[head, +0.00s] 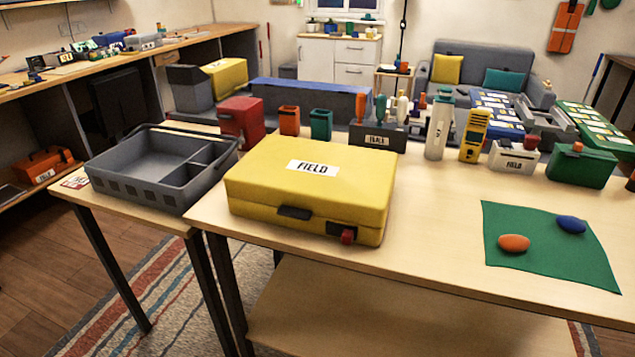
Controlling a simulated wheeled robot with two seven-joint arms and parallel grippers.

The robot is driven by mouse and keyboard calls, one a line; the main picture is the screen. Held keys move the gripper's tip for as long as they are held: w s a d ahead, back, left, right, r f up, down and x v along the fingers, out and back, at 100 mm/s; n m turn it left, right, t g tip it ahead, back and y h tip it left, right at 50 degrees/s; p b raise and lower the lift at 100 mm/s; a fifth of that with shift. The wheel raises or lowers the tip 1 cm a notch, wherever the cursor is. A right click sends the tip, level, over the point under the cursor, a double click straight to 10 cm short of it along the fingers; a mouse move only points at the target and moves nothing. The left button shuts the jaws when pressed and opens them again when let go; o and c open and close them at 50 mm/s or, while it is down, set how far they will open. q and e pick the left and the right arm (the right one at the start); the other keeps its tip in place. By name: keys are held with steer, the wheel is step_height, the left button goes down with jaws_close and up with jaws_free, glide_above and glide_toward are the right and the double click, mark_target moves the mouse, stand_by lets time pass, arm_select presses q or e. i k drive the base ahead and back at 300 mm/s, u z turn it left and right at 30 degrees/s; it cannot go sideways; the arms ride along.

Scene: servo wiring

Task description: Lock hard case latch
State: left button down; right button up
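A yellow hard case (285,193) with a white FIELD label (313,168) lies flat on the light wood table, left of the middle, with its lid down. A dark handle (294,212) sits on its front face. Right of the handle is a dark latch plate (339,229) with a small red latch piece (347,237) at its lower right. The picture is too small to tell whether the latch is fastened. Neither of my grippers shows in the head view.
A grey divided tray (150,165) stands left of the case. A green mat (545,245) with an orange piece (514,243) and a blue piece (571,224) lies at the right. Several holders and tools line the table's back edge. The table between case and mat is clear.

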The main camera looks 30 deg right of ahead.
mark_target(347, 235)
steer(key=z, duration=2.05)
steer(key=k, duration=0.85)
steer(key=u, duration=1.45)
steer(key=i, duration=0.5)
